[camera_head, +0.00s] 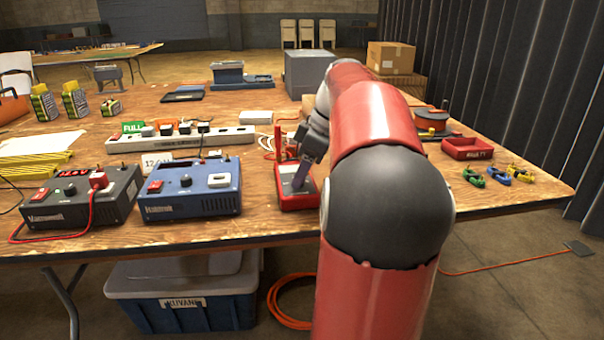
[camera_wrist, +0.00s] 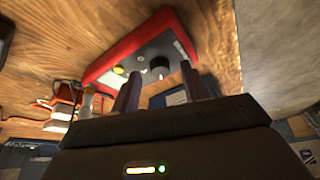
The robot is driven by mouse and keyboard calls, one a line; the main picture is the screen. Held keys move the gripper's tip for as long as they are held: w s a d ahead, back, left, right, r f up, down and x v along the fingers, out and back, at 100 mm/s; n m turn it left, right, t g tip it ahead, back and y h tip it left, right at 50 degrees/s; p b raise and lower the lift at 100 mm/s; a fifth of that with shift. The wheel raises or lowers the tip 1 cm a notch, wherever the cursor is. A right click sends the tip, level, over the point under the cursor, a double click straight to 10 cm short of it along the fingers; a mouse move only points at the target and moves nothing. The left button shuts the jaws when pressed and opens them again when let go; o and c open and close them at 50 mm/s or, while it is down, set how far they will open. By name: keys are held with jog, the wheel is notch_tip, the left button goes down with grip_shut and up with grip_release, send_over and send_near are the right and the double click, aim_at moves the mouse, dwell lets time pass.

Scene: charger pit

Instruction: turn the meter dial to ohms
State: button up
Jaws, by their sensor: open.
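The red meter (camera_head: 284,179) lies on the wooden table near its front edge, right of the blue charger box. A round black dial (camera_wrist: 159,64) with a light mark shows on that face. My gripper (camera_wrist: 160,72) is open, and its two dark fingers appear on either side of the dial in the picture. Contact with the dial cannot be told. In the head view my gripper (camera_head: 301,180) is low over the meter and partly covers its face. The dial's setting is unreadable.
A blue charger box (camera_head: 190,207) and a dark charger box (camera_head: 60,212) with a red cable stand to the left. A white power strip (camera_head: 180,143) lies behind them. A red tray (camera_head: 467,148) and small coloured clips (camera_head: 498,173) lie to the right.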

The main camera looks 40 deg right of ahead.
jog(key=shift+w+f, duration=0.1)
jog(key=shift+f, duration=0.2)
grip_shut()
jog(key=shift+a, duration=0.1)
